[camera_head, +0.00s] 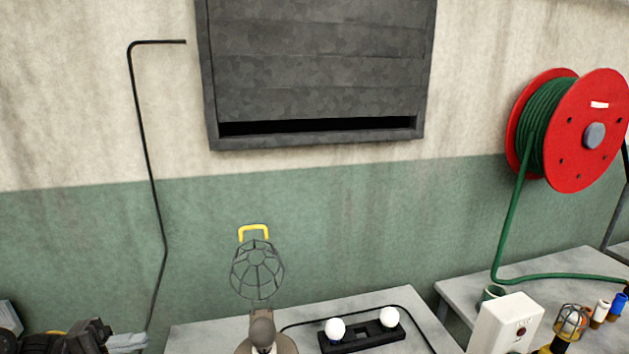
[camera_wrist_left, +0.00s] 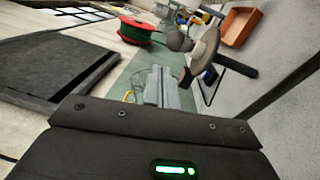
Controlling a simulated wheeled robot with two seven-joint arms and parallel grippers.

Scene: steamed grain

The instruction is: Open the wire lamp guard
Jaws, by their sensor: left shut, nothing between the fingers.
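The wire lamp guard (camera_head: 257,270) is a dark round cage with a yellow hook (camera_head: 253,232) at its top. It stands above a brownish lamp body (camera_head: 262,333) at the table's front, in the head view. Whether the guard is latched cannot be told. My left gripper (camera_head: 134,341) is at the lower left of the head view, well left of the guard and apart from it. Its fingers (camera_wrist_left: 160,86) are shut and empty in the left wrist view. A yellow piece (camera_wrist_left: 127,97) shows beside them. My right gripper is not in view.
A black holder (camera_head: 361,339) with two white bulbs lies right of the lamp on the grey table (camera_head: 205,338). A white box (camera_head: 504,325) and a caged lamp (camera_head: 570,323) stand farther right. A bent black rod (camera_head: 149,165) rises behind my left gripper.

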